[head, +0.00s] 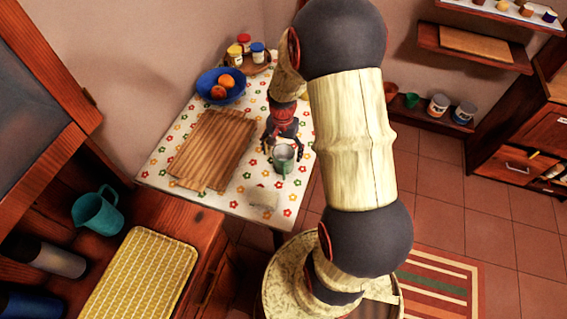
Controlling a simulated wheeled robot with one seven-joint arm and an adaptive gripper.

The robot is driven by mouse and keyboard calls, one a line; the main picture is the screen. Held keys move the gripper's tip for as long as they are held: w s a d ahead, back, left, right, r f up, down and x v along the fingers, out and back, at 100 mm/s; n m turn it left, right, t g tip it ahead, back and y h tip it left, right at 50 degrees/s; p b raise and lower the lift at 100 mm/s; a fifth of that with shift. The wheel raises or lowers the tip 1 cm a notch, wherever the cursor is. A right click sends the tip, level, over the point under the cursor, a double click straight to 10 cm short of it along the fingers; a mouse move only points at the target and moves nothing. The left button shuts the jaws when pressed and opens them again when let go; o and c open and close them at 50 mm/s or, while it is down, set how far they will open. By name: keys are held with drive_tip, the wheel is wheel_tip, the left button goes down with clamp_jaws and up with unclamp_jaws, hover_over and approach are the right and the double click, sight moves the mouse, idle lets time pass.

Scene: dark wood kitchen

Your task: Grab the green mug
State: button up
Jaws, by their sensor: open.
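A green mug (283,166) with a pale inside stands upright on a table (262,200) with a flowered cloth, near its right side. My gripper (282,150) is open and reaches down just behind the mug, with its dark fingers spread left and right of the mug's far rim. From this view I cannot tell whether a finger touches the mug. Part of the mug's far side is close to or behind the fingers.
A wooden board (213,150) lies left of the mug. A blue bowl (221,86) with orange fruit and several small jars (257,53) stand at the back. A teal jug (97,211) and a yellow tray (140,282) are on the front left counter.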

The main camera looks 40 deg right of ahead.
sight(283, 154)
drive_tip(key=f+b, duration=0.1)
drive_tip(key=f, duration=0.1)
drive_tip(key=f+b, duration=0.1)
drive_tip(key=f, duration=0.2)
drive_tip(key=shift+s+a+f, duration=0.2)
drive_tip(key=shift+f, duration=0.05)
drive_tip(key=shift+r, duration=0.1)
drive_tip(key=c, duration=0.3)
drive_tip(key=c, duration=1.1)
drive_tip(key=shift+c, duration=0.9)
